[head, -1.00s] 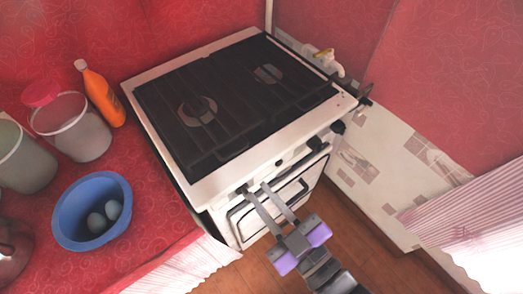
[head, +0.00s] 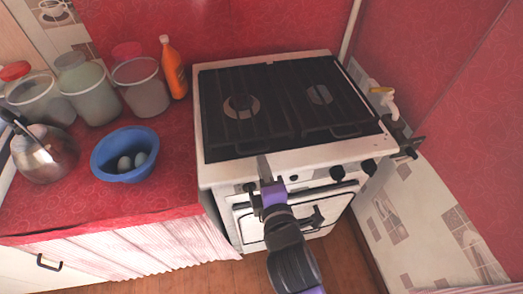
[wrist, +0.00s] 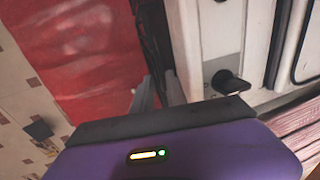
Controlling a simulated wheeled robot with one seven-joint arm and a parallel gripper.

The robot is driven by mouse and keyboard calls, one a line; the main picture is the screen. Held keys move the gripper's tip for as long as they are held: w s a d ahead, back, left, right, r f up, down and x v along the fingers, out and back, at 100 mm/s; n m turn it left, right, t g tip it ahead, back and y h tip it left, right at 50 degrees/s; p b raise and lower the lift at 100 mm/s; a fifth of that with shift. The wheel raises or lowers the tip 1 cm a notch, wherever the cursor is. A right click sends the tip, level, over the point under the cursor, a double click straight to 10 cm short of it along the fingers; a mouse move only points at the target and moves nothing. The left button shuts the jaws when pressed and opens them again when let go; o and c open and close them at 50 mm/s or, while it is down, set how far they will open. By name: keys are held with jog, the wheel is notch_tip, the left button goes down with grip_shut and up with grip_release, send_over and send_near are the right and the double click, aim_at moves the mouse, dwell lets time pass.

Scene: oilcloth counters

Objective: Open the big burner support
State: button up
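The stove (head: 300,157) is white with black grates on top. The left grate (head: 222,130) lies flat over the larger burner ring (head: 242,107) and looks like the big burner support. The right grate (head: 350,108) lies flat over a smaller burner. My gripper (head: 264,167) is at the stove's front edge, in front of the left grate; I cannot tell whether it touches the edge. In the wrist view my gripper (wrist: 160,82) shows two grey fingers with a gap and nothing between them. The dark grate is a narrow strip beyond them there.
A red counter to the left holds a blue bowl (head: 124,160), an orange bottle (head: 173,68), a kettle (head: 45,155) and several jars. Stove knobs (head: 337,173) line the front.

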aim_at(257, 150)
jog(key=shift+x, duration=3.6)
grip_shut()
jog(key=shift+s+f, duration=0.1)
